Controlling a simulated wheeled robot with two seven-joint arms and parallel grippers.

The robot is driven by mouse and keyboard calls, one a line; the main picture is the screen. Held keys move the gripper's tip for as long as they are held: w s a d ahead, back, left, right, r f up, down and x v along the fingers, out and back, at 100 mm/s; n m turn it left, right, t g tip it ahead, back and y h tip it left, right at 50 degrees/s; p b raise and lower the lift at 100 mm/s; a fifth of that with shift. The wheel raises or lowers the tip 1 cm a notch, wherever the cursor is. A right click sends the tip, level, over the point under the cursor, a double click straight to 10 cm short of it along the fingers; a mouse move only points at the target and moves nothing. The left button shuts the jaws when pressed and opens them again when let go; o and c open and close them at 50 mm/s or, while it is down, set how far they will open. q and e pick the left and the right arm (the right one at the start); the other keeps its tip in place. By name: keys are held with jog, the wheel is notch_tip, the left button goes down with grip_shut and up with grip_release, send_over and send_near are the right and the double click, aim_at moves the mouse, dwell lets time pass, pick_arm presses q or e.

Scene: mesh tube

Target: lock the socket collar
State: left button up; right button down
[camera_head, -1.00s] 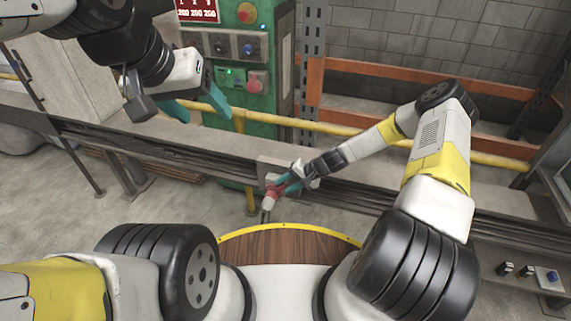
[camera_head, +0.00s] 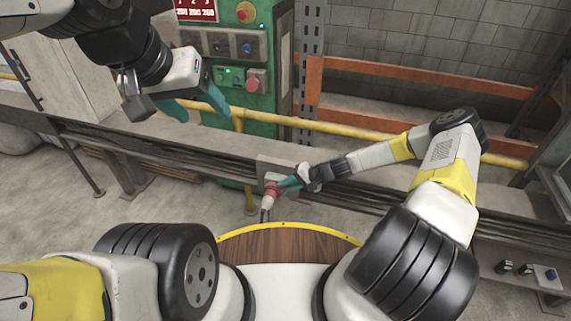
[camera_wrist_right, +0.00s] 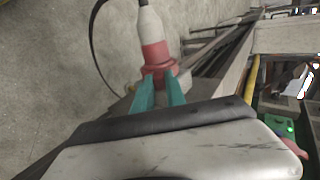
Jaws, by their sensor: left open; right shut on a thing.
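The socket collar (camera_wrist_right: 158,68) is a red ring at the base of a red and white plug (camera_wrist_right: 151,27). My right gripper (camera_wrist_right: 159,82) has its teal fingers shut on the collar. In the head view the red collar (camera_head: 271,189) sits at a grey plate on the rail, with the right gripper (camera_head: 285,184) reaching it from the right. The white plug end points down, with a dark cable below. The socket behind the collar is mostly hidden. My left gripper (camera_head: 200,109) is open and empty, high at the left in front of the green cabinet.
A green control cabinet (camera_head: 262,103) with buttons stands behind a yellow pipe (camera_head: 350,131). A grey rail (camera_head: 160,140) runs across the scene. Small switches and a blue button (camera_head: 550,275) are at the lower right.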

jog(key=shift+s, duration=0.1)
jog(key=c, duration=1.4)
grip_release()
jog(key=shift+o, duration=0.2)
jog(key=v, duration=0.7)
jog(key=shift+d+r, duration=0.2)
jog(key=shift+d, duration=0.1)
